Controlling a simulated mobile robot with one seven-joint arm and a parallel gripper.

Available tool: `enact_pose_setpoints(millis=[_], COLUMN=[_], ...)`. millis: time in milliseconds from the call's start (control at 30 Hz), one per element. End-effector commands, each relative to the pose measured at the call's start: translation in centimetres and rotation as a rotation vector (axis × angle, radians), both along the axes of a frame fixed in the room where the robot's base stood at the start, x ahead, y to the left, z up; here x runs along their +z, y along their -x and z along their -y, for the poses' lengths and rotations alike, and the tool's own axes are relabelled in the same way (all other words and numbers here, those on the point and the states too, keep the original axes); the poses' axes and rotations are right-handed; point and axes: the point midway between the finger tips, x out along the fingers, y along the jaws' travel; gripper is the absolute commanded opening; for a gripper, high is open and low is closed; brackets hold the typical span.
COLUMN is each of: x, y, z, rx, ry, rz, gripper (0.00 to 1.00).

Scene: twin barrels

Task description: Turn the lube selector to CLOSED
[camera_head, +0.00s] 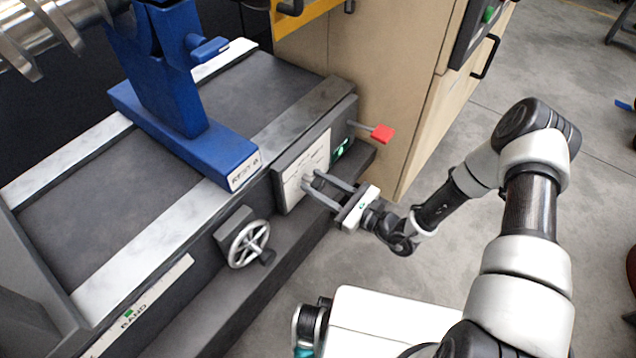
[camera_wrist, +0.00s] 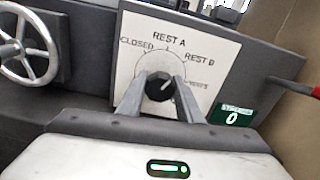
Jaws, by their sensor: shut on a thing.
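The lube selector is a round black knob (camera_wrist: 159,87) on a white label plate (camera_wrist: 205,65). The plate reads CLOSED at the left, REST A at the top and REST B at the upper right. A label further right is partly hidden and ends in "RESTS". A light mark on the knob seems to point up and to the right, not at CLOSED. My gripper (camera_wrist: 160,92) has one finger on each side of the knob and is shut on it. In the head view my gripper (camera_head: 314,183) reaches the panel front; the knob is mostly hidden there.
A red-tipped lever (camera_head: 382,133) sticks out right of the panel. A spoked handwheel (camera_head: 249,243) is to the left. A beige cabinet (camera_head: 375,70) stands behind. Open floor lies to the right.

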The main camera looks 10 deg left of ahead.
Motion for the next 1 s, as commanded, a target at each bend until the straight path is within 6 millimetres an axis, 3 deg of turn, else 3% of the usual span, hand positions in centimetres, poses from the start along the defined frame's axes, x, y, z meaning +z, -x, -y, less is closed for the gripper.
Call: enact_pose_setpoints(millis=[1000], x=[-0.05], y=[0.02], z=[0.11], rx=[-0.001], ry=[0.369], rz=[0.881], gripper=[0.10])
